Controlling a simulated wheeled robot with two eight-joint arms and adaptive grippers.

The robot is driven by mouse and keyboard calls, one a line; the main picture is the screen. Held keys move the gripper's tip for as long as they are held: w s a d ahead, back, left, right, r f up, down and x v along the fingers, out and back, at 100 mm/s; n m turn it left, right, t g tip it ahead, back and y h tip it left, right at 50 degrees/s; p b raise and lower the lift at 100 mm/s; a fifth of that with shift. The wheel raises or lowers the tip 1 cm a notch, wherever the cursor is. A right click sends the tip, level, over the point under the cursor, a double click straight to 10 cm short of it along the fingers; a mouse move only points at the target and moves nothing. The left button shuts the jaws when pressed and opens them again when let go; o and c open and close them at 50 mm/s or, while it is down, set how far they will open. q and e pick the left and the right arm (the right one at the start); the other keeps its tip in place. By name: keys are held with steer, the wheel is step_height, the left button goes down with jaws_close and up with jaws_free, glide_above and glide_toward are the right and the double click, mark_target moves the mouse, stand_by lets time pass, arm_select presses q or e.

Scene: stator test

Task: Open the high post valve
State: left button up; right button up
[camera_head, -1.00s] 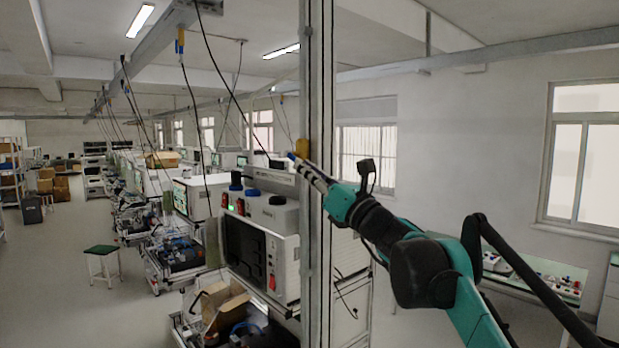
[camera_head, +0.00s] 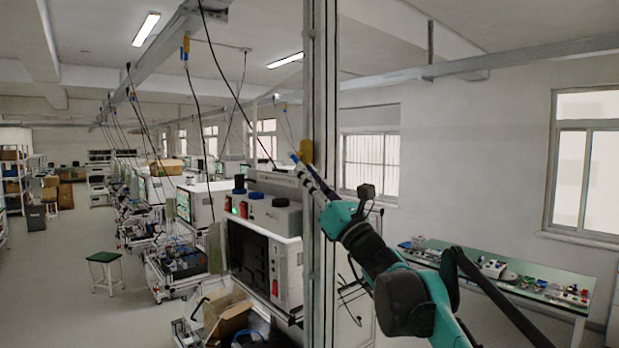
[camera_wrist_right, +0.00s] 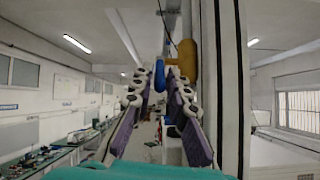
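The high post valve (camera_head: 307,151) is a small yellow body on the tall grey post (camera_head: 321,90), with a blue handle (camera_head: 294,158) on its left side. The right wrist view also shows the yellow body (camera_wrist_right: 187,60) and the blue handle (camera_wrist_right: 160,75). My right gripper (camera_wrist_right: 157,88) is open, its two purple-padded fingers apart. The blue handle appears between the fingertips; I cannot tell whether they touch it. In the head view the right gripper (camera_head: 305,168) is at the valve, partly in front of the post. My left gripper is not in view.
The post stands close beside the right gripper. A white test cabinet (camera_head: 290,262) is left of the post, with an open cardboard box (camera_head: 228,312) below. A green-topped table (camera_head: 520,282) with small parts stands at right. A hanging cable passes near the post.

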steer(key=shift+o, duration=0.7)
steer(key=shift+w+a+f, duration=0.1)
steer(key=v, duration=1.2)
